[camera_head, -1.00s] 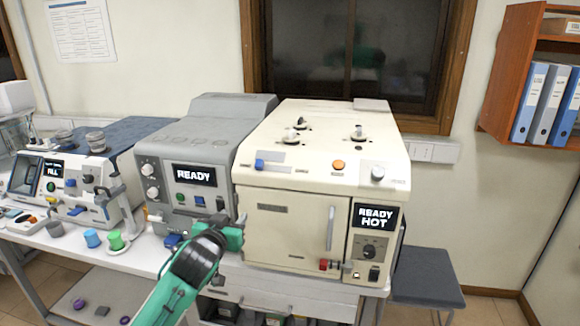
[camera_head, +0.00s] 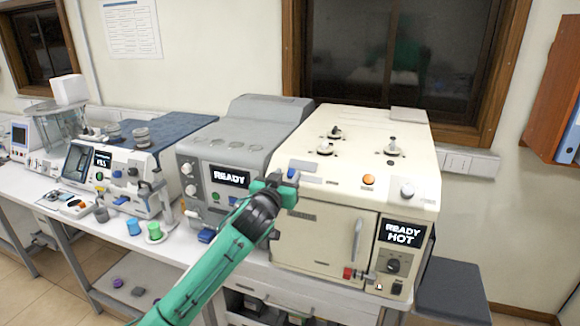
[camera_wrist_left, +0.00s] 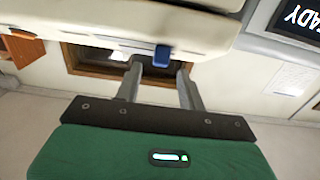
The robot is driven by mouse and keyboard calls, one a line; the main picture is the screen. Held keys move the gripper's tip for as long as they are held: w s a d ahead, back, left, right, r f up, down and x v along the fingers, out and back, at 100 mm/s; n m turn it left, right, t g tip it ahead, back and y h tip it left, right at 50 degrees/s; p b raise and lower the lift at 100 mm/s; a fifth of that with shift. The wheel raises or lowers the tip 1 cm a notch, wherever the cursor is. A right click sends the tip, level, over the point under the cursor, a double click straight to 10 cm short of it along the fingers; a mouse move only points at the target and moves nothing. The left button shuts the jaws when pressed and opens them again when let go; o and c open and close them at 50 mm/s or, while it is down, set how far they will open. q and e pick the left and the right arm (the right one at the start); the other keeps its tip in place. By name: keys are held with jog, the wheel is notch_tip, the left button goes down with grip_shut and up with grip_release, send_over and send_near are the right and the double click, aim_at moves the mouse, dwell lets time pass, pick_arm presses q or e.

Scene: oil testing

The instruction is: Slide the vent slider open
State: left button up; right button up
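The vent slider appears to be the small blue knob (camera_head: 292,173) at the left of the sloped top front edge of the cream oven (camera_head: 321,240). In the left wrist view the blue knob (camera_wrist_left: 162,57) shows between the two grey fingers, near their tips. My left gripper (camera_head: 278,183) is at the oven's upper left front corner, close to the knob. Its fingers (camera_wrist_left: 160,78) are apart, with a gap on either side of the knob. Whether they touch it cannot be told. My right gripper is in no view.
An orange button (camera_head: 368,179) and a light knob (camera_head: 407,189) sit farther right on the same edge. A grey machine with a READY screen (camera_head: 230,177) stands close on the left. A dark stool (camera_head: 452,287) stands to the right.

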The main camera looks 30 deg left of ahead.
aim_at(291, 171)
pick_arm(q)
jog(key=shift+p+x, duration=0.35)
jog(key=shift+x, duration=1.2)
jog(key=shift+d, duration=0.1)
grip_shut()
